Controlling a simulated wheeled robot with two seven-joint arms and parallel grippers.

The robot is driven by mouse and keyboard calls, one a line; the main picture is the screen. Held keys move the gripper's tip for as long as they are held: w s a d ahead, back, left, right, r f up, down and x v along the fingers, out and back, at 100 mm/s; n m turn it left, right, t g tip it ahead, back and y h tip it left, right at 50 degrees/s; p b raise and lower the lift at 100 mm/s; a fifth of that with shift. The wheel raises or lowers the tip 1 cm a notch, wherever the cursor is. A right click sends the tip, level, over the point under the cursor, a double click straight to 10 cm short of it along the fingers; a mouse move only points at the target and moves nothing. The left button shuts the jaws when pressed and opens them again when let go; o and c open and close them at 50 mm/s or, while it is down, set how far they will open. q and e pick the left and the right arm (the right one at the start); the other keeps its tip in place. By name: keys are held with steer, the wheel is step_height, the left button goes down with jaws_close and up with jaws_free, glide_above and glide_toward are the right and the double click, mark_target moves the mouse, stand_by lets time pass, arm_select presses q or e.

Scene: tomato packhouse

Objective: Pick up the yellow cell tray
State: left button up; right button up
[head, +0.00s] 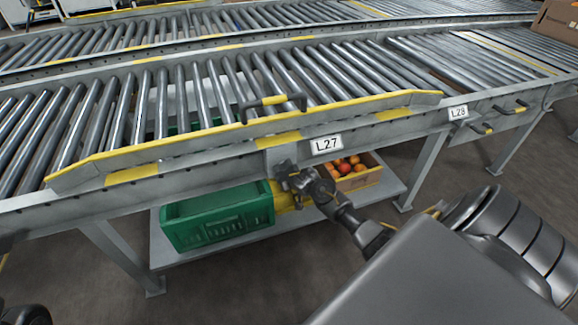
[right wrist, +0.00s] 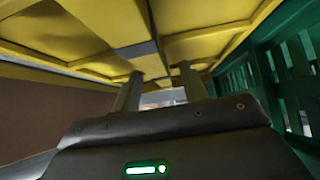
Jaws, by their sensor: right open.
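The yellow cell tray (right wrist: 75,40) fills the top of the right wrist view, with ribs and a grey strip across it. In the head view a small part of it (head: 291,198) shows on the lower shelf, between a green crate and a cardboard box; my right arm and the conveyor hide the rest. My right gripper (right wrist: 160,76) is open, its two fingers apart and pointing at the tray. The fingertips are at or just short of the yellow surface; I cannot tell whether they touch it. My left gripper is not in view.
The green crate (head: 217,217) stands close left of the tray and shows at right in the wrist view (right wrist: 290,75). The cardboard box of tomatoes (head: 360,180) is to its right. The roller conveyor (head: 225,85), with its L27 rail, lies above. Floor in front is clear.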

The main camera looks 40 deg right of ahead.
steer(key=shift+c, duration=0.4)
jaws_close()
steer(key=shift+r, duration=0.2)
